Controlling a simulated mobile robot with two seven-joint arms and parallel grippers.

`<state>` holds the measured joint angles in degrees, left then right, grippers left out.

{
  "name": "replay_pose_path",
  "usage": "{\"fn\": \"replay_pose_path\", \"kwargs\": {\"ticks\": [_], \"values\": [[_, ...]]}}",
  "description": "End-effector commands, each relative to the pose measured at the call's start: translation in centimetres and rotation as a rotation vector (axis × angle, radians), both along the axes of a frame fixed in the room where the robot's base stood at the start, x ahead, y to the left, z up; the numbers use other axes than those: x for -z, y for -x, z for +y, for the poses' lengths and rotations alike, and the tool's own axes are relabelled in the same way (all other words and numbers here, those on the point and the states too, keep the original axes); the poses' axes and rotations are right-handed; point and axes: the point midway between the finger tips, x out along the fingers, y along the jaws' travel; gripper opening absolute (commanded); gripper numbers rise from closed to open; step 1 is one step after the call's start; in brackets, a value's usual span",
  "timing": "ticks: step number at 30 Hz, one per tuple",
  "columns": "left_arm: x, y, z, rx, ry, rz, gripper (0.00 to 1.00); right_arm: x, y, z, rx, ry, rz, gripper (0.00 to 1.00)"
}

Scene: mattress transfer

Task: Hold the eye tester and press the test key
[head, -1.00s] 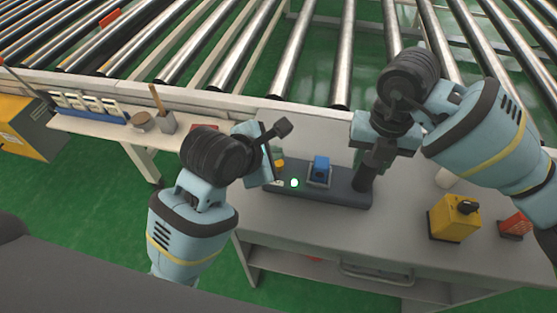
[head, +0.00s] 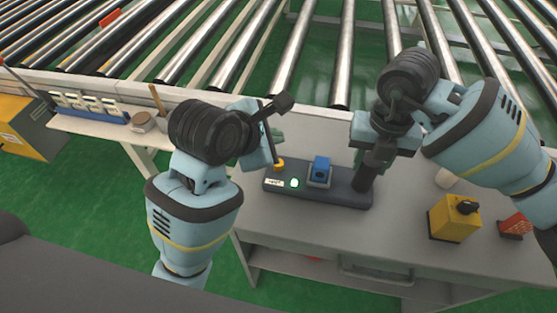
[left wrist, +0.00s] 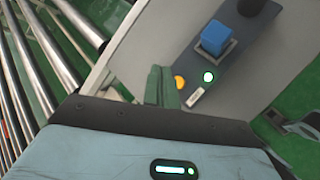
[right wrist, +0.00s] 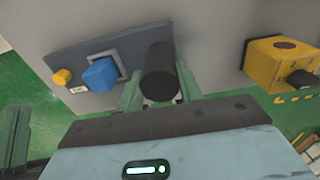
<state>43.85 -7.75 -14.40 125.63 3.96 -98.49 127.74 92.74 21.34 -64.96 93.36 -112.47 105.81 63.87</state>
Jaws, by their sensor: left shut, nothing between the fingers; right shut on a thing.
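The eye tester (head: 335,194) is a dark grey bar lying on the grey table. It carries a yellow knob (head: 279,163), a green lit lamp (head: 294,183), a white label (head: 274,183), a blue block (head: 320,168) and a black upright handle (head: 362,182). My right gripper (right wrist: 158,92) is shut on that handle, one finger on each side. My left gripper (left wrist: 162,88) is shut and empty. It is above the tester's left end, beside the yellow knob (left wrist: 180,83) in the left wrist view. I cannot tell its exact height.
A yellow box (head: 453,220) with a black knob and a red item (head: 515,224) stand right of the tester. A roller conveyor (head: 290,60) runs behind the table. A side shelf (head: 85,125) with small items is at left.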

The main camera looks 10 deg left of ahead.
Motion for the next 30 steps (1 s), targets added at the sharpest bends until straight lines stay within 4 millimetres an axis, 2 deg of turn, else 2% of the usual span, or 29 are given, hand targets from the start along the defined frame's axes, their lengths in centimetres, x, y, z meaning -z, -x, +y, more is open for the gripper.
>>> {"fn": "replay_pose_path", "kwargs": {"ticks": [11,12,18,26,30], "values": [[0.03,0.0,0.0,0.0,0.0,0.0,0.0,-0.15,-0.04,0.05,0.0,-0.003,-0.003,0.0],[0.03,0.0,-0.01,0.0,0.0,0.0,0.0,-0.15,-0.04,0.05,0.0,-0.003,-0.003,0.37],[0.03,0.0,0.0,0.0,0.0,0.0,0.0,-0.09,-0.02,0.04,0.0,-0.002,-0.002,0.61],[0.05,0.01,0.0,0.001,0.0,0.001,0.0,-0.1,-0.01,0.02,0.0,-0.001,-0.001,0.61],[0.05,0.01,0.0,0.0,0.0,0.0,0.0,-1.01,-0.07,0.02,0.0,0.0,-0.003,0.61]]}}
